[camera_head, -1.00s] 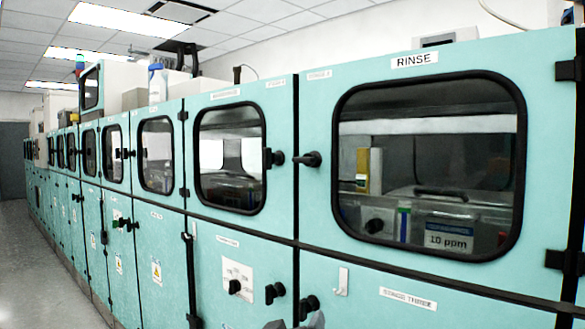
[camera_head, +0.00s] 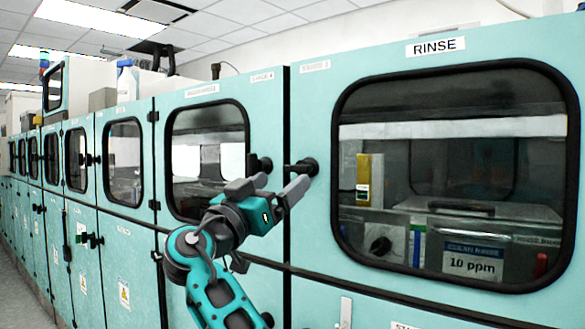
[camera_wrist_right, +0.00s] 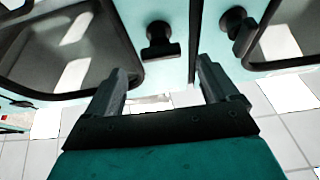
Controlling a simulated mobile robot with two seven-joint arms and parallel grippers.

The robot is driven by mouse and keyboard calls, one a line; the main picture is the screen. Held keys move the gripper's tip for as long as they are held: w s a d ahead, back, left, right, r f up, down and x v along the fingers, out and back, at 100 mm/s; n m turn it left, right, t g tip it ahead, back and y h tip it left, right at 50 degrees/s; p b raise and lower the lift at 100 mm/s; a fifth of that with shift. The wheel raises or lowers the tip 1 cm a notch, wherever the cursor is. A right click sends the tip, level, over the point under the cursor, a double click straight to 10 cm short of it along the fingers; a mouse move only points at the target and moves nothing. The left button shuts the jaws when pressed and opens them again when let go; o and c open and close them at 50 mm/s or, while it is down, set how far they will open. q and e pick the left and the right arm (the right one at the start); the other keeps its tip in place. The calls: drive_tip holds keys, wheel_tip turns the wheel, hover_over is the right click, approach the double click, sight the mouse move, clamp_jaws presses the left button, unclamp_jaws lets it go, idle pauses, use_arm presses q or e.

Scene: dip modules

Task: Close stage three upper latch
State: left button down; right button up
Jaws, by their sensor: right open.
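The stage three upper latch (camera_head: 303,167) is a black handle at the left edge of the RINSE door (camera_head: 310,230). Its bar points left toward the door seam. In the wrist view, which looks upside down, this latch (camera_wrist_right: 161,40) is the one left of the seam. My right gripper (camera_head: 284,184) is open and empty, just below the latch in the head view. In the wrist view the latch lies beyond the open fingers (camera_wrist_right: 165,70), with a gap visible. My left gripper is not in view.
A similar black latch (camera_head: 259,165) sits on the adjacent stage four door, close left of the seam; it also shows in the wrist view (camera_wrist_right: 238,27). The RINSE window (camera_head: 455,130) has a raised black frame. More teal cabinets recede to the left.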

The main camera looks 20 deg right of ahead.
sight(294, 171)
drive_tip(key=x, duration=0.5)
drive_tip(key=shift+p, duration=0.4)
drive_tip(key=shift+w+d+r, duration=0.1)
drive_tip(key=shift+w+d, duration=0.05)
drive_tip(key=shift+c, duration=0.5)
drive_tip(key=c, duration=1)
drive_tip(key=shift+o, duration=0.2)
